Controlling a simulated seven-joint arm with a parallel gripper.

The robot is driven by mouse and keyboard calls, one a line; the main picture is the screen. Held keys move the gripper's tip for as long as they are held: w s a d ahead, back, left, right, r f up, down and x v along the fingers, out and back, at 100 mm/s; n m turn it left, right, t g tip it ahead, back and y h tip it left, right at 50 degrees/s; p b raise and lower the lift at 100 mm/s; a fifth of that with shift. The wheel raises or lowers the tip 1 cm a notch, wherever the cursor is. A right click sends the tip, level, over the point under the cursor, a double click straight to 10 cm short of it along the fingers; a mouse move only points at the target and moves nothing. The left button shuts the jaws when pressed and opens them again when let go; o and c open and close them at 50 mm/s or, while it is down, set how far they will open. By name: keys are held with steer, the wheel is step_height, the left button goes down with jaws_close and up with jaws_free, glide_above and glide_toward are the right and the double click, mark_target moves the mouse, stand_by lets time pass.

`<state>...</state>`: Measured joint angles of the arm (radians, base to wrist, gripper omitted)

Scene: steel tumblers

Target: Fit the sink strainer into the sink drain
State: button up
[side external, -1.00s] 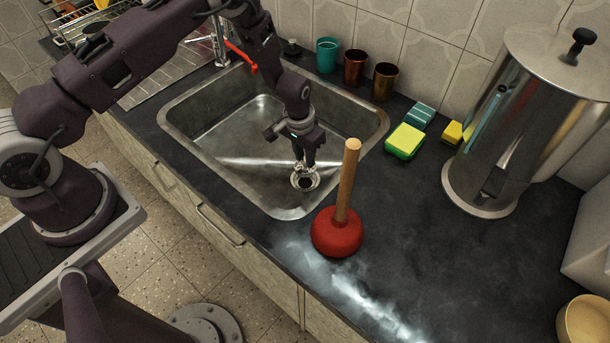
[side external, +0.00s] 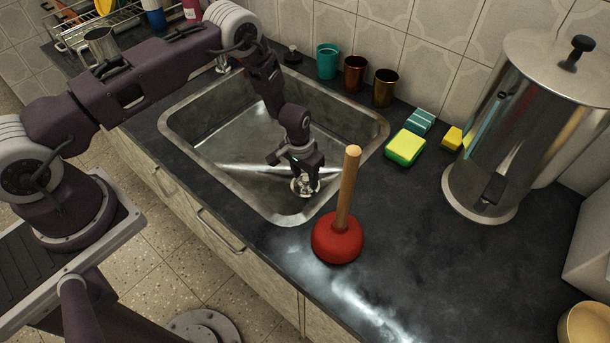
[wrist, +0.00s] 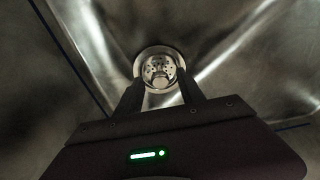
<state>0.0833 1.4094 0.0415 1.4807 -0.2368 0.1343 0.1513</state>
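The sink strainer (wrist: 160,70) is a small round metal basket with holes. In the wrist view it appears inside the round rim of the sink drain (wrist: 139,62), roughly centred. It also shows as a pale metal disc under my gripper in the side view (side external: 304,187). Whether it is fully seated is hard to tell. My gripper (wrist: 162,78) points down into the sink, low over the drain. Its two fingers stand apart on either side of the strainer, with a visible gap between them. Contact between fingertips and strainer cannot be made out. The gripper (side external: 306,185) partly covers the drain in the side view.
The steel sink (side external: 215,150) has walls around my gripper. A red plunger (side external: 337,238) with an upright wooden handle stands close to the sink's right front corner. Sponges (side external: 405,147), cups (side external: 355,73) and a large steel urn (side external: 520,120) stand farther back and right.

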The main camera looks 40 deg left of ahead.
step_height(320, 180, up, 12)
steer(key=s, duration=0.2)
step_height(320, 180, up, 12)
glide_above(302, 189)
steer(key=s+r+t, duration=0.1)
steer(key=s+r, duration=0.2)
steer(key=r, duration=0.4)
steer(key=s+r+t, duration=0.1)
steer(key=s+r, duration=0.3)
steer(key=r, duration=0.3)
steer(key=s+a+r+t, duration=0.1)
steer(key=s+r, duration=0.3)
steer(key=s, duration=0.7)
steer(key=s+a+r+t, duration=0.1)
steer(key=s+r, duration=0.4)
steer(key=s, duration=0.6)
steer(key=shift+s+a+r, duration=0.2)
steer(key=shift+s+a, duration=0.05)
steer(key=shift+s, duration=0.15)
